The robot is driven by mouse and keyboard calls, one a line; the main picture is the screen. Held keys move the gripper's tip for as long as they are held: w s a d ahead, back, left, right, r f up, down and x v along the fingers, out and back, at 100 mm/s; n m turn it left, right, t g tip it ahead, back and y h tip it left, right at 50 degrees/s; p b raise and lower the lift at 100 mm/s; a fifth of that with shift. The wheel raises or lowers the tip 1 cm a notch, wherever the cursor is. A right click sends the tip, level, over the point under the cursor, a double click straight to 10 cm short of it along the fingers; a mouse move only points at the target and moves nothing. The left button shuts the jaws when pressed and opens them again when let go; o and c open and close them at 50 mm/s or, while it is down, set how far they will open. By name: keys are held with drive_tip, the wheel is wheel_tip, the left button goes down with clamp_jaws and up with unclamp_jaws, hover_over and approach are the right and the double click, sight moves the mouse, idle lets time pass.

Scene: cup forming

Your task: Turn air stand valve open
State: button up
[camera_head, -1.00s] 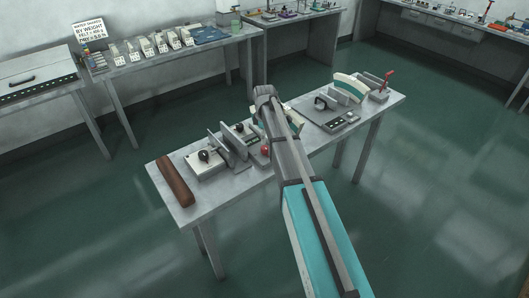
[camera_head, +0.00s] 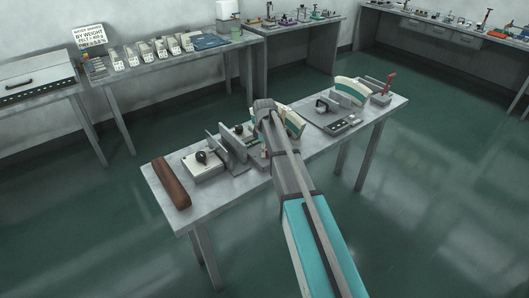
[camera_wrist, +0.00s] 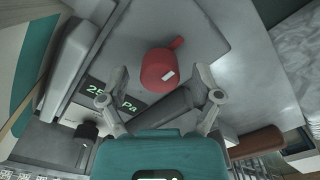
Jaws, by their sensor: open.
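A red rounded knob (camera_wrist: 158,72) with a short red tab and a small white label sits in the upper middle of the wrist view, on a grey surface. I take it to be the air stand valve. A dark display (camera_wrist: 112,98) reading partly "25" and "Pa" lies left of it, partly covered by a finger. My gripper (camera_wrist: 160,98) is open, its two fingers spread apart below and to either side of the knob, with nothing between the tips. A dark grey cylinder (camera_wrist: 165,108) lies beyond the fingers.
The floor in front is clear.

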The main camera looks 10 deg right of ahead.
idle(0.3)
clamp_jaws()
idle(0.3)
drive_tip(key=shift+m, duration=0.4)
drive_tip(key=m, duration=0.7)
drive_tip(key=shift+m, duration=0.4)
drive_tip(key=m, duration=0.4)
drive_tip(key=shift+m, duration=0.3)
drive_tip(key=m, duration=0.4)
drive_tip(key=shift+s+m, duration=0.1)
drive_tip(key=shift+m, duration=0.3)
